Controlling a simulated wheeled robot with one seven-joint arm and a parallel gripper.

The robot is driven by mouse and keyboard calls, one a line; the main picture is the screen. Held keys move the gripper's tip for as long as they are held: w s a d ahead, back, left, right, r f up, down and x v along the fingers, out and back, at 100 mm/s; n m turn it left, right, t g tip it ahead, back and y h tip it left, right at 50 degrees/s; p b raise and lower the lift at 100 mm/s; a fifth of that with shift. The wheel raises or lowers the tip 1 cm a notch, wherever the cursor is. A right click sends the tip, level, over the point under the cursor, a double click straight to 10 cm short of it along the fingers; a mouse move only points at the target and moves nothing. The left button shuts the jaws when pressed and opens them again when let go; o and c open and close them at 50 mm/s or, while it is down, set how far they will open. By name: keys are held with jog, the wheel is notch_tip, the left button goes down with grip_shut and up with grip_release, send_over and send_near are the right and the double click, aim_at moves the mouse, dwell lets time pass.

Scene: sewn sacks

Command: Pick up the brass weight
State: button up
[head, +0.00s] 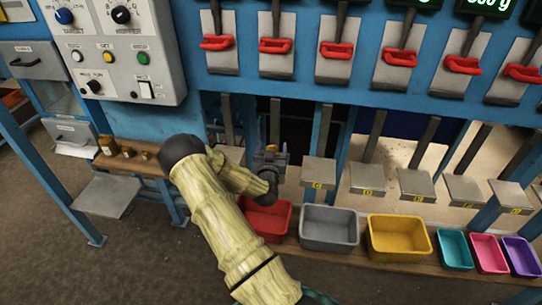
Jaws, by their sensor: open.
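Three small brass-coloured weights stand in a row on the wooden shelf (155,170) at the left. The largest brass weight (108,147) is at the left end, a middle one (128,152) is beside it, and the smallest (146,155) is at the right. I cannot tell which of them is the task's weight. My gripper (270,148) is well to the right of them, in front of the blue machine and above the red bin. It is small in the picture, dark, and open.
A red bin (282,207), a grey bin (329,242), a yellow bin (399,252) and smaller coloured bins line a low shelf at the right. Metal plates stick out above them. A control box (115,50) and red-handled levers are higher up. A metal plate (105,196) juts out below the weights.

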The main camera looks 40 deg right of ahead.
grip_shut()
jog(key=shift+r, duration=0.1)
dwell(0.3)
jog(key=shift+r, duration=0.15)
jog(key=shift+a+r+b, duration=0.15)
jog(key=shift+r+b, duration=0.05)
jog(key=shift+b, duration=0.1)
notch_tip(320, 180, up, 6)
jog(key=shift+r+b, duration=0.25)
jog(key=shift+b, duration=0.25)
jog(key=w+a+p+v, duration=0.1)
jog(key=p+v, duration=1)
jog(key=v, duration=0.8)
jog(key=shift+a, duration=0.35)
